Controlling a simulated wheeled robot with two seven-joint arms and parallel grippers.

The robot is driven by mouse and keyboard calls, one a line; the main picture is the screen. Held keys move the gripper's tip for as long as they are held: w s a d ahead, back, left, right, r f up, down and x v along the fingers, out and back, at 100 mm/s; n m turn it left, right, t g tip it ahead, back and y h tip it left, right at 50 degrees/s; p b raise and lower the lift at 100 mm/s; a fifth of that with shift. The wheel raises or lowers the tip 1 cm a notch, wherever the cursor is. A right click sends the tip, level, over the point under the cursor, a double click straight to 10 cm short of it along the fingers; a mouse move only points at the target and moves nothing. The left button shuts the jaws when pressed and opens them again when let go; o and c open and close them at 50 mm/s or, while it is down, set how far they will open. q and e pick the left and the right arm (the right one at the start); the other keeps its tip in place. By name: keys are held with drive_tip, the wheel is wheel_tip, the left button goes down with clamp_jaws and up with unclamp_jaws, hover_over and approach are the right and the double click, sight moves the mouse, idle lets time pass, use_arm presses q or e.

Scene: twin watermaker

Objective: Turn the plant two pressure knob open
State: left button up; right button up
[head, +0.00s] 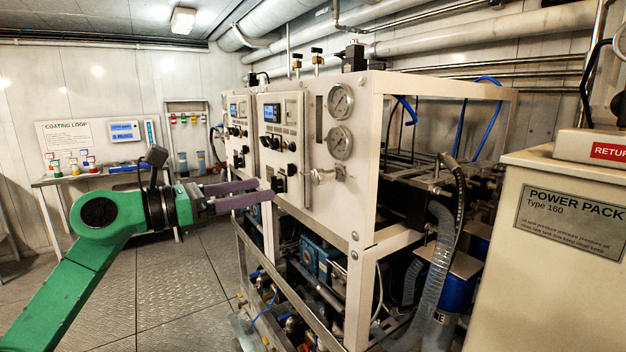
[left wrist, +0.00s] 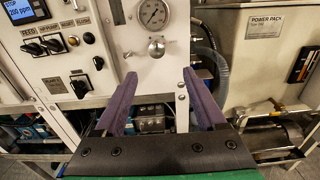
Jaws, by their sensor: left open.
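A silver round pressure knob (head: 318,177) sticks out of the white front panel (head: 315,130) of the nearer watermaker unit, below two round gauges. It also shows in the left wrist view (left wrist: 157,47), under one gauge (left wrist: 153,13). My left gripper (head: 265,189) has purple fingers and is open and empty. In the head view its tips are left of the knob, close to the panel. In the left wrist view the fingers (left wrist: 159,76) are spread wide, with the knob above and between the tips, apart from both. My right gripper is out of view.
Black switches (left wrist: 45,46) sit on the panel left of the knob. Pumps and pipes (head: 318,258) fill the frame below. A power pack cabinet (head: 540,260) stands at the right. The metal floor (head: 185,290) left of the unit is clear.

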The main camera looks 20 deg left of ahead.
use_arm(q)
drive_tip(key=p, duration=0.4)
approach(314, 179)
drive_tip(key=w+d+r, duration=0.1)
drive_tip(key=w+d, duration=0.1)
drive_tip(key=p+x, duration=0.2)
drive_tip(key=x, duration=0.3)
drive_tip(key=shift+w+d+f, duration=0.2)
drive_tip(key=shift+w+d, duration=0.05)
drive_tip(key=shift+w, duration=0.05)
drive_tip(key=shift+w+d+f, duration=0.2)
drive_tip(key=shift+w+d, duration=0.1)
drive_tip(key=shift+w, duration=0.1)
drive_tip(key=shift+a, duration=0.1)
clamp_jaws()
